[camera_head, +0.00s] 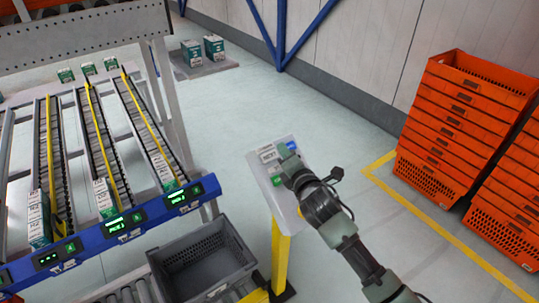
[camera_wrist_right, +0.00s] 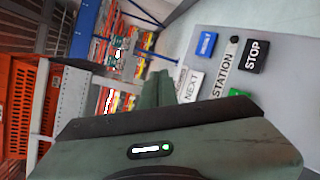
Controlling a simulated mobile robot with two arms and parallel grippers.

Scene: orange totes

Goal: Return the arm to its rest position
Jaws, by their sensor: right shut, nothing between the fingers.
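My right arm comes in from the lower right in the head view. Its gripper (camera_head: 289,163) is over the grey button panel (camera_head: 290,212), hiding part of it. I cannot tell whether it touches the panel. In the right wrist view the fingers (camera_wrist_right: 158,80) are together and hold nothing. That view shows the panel (camera_wrist_right: 285,105) with a blue button (camera_wrist_right: 206,44), a black button by STOP (camera_wrist_right: 254,56), a NEXT label (camera_wrist_right: 192,87) and a green button (camera_wrist_right: 238,93). My left gripper is not in view.
The panel stands on a yellow post (camera_head: 281,250). A grey tote (camera_head: 205,262) sits left of it, below a roller rack with a blue front rail (camera_head: 150,212). Orange crates (camera_head: 462,120) are stacked at right. Open floor (camera_head: 265,105) lies behind the panel.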

